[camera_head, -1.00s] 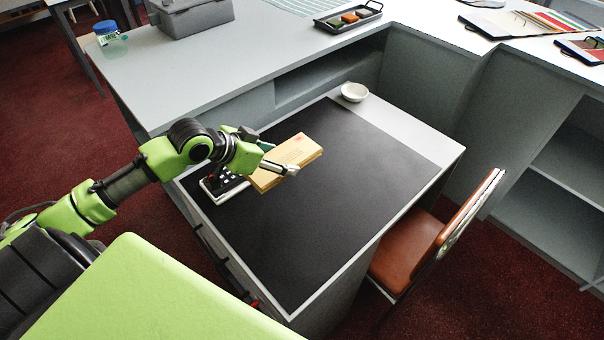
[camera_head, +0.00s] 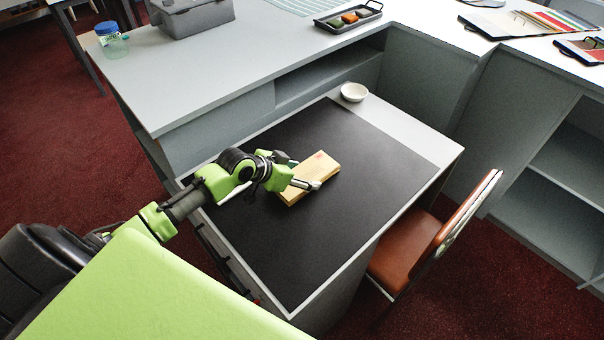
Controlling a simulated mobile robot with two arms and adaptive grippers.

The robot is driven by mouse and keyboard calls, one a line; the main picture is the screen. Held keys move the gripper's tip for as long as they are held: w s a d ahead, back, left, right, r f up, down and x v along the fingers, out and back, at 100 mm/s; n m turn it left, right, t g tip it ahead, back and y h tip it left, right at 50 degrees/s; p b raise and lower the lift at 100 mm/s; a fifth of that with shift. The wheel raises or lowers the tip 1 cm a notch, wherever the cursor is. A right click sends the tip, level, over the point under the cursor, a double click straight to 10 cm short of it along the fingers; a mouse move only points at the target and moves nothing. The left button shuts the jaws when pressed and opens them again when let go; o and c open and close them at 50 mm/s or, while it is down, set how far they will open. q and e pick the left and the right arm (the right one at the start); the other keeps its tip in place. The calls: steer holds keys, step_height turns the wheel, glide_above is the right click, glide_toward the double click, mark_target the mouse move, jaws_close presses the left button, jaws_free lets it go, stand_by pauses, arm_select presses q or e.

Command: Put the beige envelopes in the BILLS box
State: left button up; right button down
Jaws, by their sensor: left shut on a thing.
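A stack of beige envelopes (camera_head: 318,172) with a small red mark is over the dark desk mat. My left gripper (camera_head: 298,172) is shut on the stack, with one finger on its far side and one on its near side. I cannot tell whether the stack touches the mat. No box with a readable BILLS label shows; a grey box (camera_head: 192,17) stands on the counter at the top left, with no lettering I can read. My right gripper is not in view.
The dark mat (camera_head: 330,235) is clear in front and to the right. A white bowl (camera_head: 354,92) stands at the desk's back corner. A brown chair (camera_head: 410,245) is at the right. A jar (camera_head: 111,40) and a dark tray (camera_head: 348,17) stand on the counter.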

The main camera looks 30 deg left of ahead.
arm_select(q)
steer(key=shift+f, duration=0.1)
steer(key=o, duration=1.1)
steer(key=shift+o, duration=0.2)
